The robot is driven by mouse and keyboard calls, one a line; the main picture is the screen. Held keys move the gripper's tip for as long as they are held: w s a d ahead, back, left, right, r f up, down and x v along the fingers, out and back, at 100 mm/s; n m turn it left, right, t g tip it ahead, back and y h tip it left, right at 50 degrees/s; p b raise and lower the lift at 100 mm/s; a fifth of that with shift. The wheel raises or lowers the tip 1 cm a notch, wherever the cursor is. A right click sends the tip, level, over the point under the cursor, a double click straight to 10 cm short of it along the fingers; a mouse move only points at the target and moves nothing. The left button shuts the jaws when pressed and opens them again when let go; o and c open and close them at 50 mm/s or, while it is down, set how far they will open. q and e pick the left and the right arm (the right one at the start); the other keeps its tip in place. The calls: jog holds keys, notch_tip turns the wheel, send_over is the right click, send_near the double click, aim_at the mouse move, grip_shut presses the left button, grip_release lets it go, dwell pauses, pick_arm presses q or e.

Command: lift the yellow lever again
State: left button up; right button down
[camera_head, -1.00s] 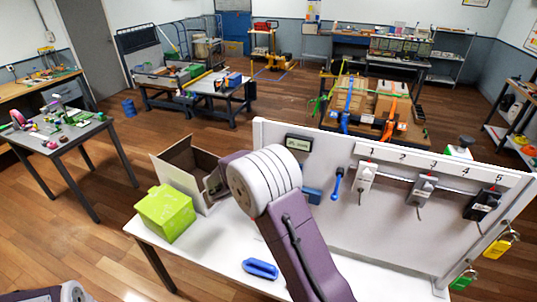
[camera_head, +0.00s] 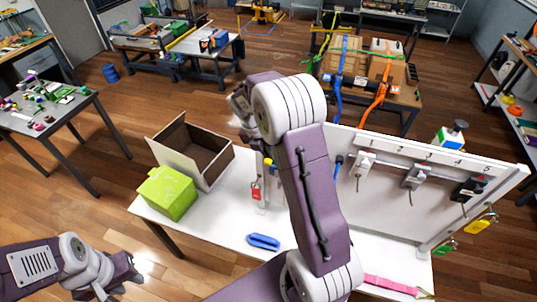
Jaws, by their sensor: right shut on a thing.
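A small yellow part (camera_head: 268,162), which looks like the yellow lever, shows at the left of the white panel (camera_head: 385,208), just left of my right arm's purple link. A red padlock-like tag (camera_head: 256,191) hangs below it. The hand end of my right arm (camera_head: 241,108) is above and left of the yellow part. Its fingers are blurred and mostly hidden by the arm, so what they hold cannot be made out. My left gripper (camera_head: 104,291) is at the bottom left, away from the panel; its fingertips are not clear.
An open cardboard box (camera_head: 182,165) and a green box (camera_head: 167,192) stand on the white table's left. A blue object (camera_head: 263,242) lies at the front and a pink strap (camera_head: 395,286) at the right.

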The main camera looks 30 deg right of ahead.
jog(key=shift+w+d+r, duration=0.1)
jog(key=shift+r, duration=0.2)
jog(key=shift+y, duration=0.3)
jog(key=c, duration=1.5)
grip_release()
jog(key=shift+g, duration=0.3)
